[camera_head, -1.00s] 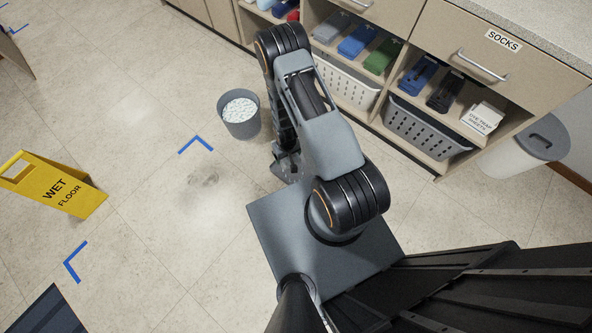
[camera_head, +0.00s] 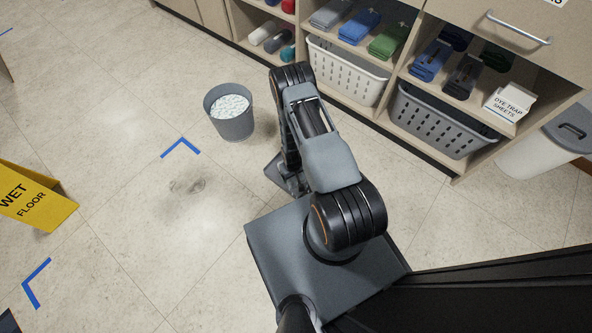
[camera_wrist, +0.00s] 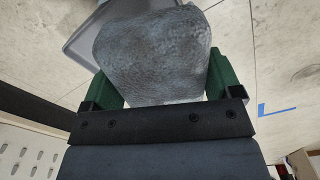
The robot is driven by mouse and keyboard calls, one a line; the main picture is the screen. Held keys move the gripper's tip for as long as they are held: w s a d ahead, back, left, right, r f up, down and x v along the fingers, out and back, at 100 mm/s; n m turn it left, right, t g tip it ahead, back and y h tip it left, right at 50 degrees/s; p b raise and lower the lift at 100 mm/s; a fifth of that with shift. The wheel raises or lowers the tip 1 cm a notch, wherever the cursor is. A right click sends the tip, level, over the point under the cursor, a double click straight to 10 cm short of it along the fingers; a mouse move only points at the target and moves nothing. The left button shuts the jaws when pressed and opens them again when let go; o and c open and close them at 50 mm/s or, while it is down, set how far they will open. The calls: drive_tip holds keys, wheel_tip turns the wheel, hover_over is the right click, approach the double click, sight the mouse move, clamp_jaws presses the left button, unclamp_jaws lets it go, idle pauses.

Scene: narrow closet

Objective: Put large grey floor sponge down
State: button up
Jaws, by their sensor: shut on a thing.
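The large grey floor sponge (camera_wrist: 152,55) fills the upper middle of the wrist view, a rough block between the green fingers of my gripper (camera_wrist: 160,75). The gripper is shut on it, with one finger at each side. Floor shows around the sponge, but how high it is held I cannot tell. In the head view my gripper (camera_head: 291,182) is low beside my base, below the bent arm. The arm hides most of it, and the sponge cannot be made out clearly there.
A grey bucket with white contents (camera_head: 230,124) stands left of the arm. Blue tape corners (camera_head: 181,146) and a dark smudge (camera_head: 188,186) mark the floor. A yellow wet-floor sign (camera_head: 35,197) is at left. Shelves with baskets (camera_head: 437,120) line the right. Floor between sign and arm is clear.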

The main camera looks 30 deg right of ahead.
drive_tip(key=w+d+f+b, duration=0.1)
drive_tip(key=w+f, duration=0.1)
drive_tip(key=w+d+f+b, duration=0.1)
drive_tip(key=w+d+f, duration=0.1)
drive_tip(key=w+d+f+b, duration=0.1)
drive_tip(key=w+f+b, duration=0.1)
drive_tip(key=f, duration=0.1)
drive_tip(key=shift+w+d, duration=0.2)
drive_tip(key=shift+d, duration=0.05)
drive_tip(key=shift+w+d+f+b, duration=0.1)
drive_tip(key=shift+w+f+b, duration=0.05)
drive_tip(key=shift+f+b, duration=0.8)
drive_tip(key=shift+f, duration=0.8)
drive_tip(key=shift+f, duration=0.15)
drive_tip(key=o, duration=0.6)
drive_tip(key=shift+o, duration=0.2)
